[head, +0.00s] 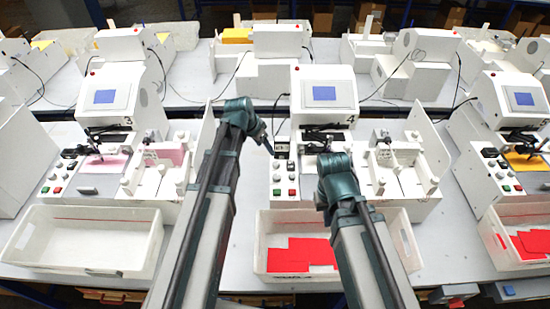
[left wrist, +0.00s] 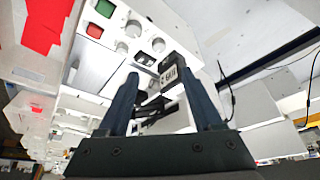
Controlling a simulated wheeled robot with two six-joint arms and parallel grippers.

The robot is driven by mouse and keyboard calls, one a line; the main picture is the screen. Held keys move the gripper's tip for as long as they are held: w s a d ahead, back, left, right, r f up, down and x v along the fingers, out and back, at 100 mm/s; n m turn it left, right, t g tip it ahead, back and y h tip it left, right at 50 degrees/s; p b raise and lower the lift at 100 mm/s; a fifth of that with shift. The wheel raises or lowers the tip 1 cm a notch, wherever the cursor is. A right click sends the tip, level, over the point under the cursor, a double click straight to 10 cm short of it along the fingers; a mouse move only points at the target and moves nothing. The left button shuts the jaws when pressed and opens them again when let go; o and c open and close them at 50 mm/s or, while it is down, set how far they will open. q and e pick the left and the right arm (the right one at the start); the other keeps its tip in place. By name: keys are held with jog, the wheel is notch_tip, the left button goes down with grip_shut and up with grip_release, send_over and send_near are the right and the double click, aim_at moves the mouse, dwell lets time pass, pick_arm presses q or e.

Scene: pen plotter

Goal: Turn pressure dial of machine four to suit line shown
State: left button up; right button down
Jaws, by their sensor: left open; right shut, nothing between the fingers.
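Machine four (head: 312,78) stands in the middle of the head view, with a blue screen (head: 325,93) whose text is too small to read. Its control panel (head: 284,170) has dark displays, pale round knobs, a green button (head: 277,192) and a red button (head: 291,192). The left wrist view shows pale knobs (left wrist: 121,47) beside the red button (left wrist: 94,30); I cannot tell which is the pressure dial or its setting. My left gripper (head: 268,146) is open and empty near the panel's far end; its fingers (left wrist: 163,97) are apart. My right gripper is hidden behind its wrist.
A white tray (head: 262,232) with red sheets (head: 300,252) stands in front of machine four. Machine three (head: 118,85) is to the left, another machine (head: 515,95) to the right. White fixtures stand right of my right wrist. A black cable (head: 276,110) runs beside machine four.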

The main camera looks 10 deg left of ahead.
aim_at(276, 164)
pick_arm(q)
jog(key=b+x, duration=1.2)
jog(key=x, duration=0.2)
jog(key=shift+s+b, duration=0.1)
jog(key=shift+b, duration=0.3)
grip_shut()
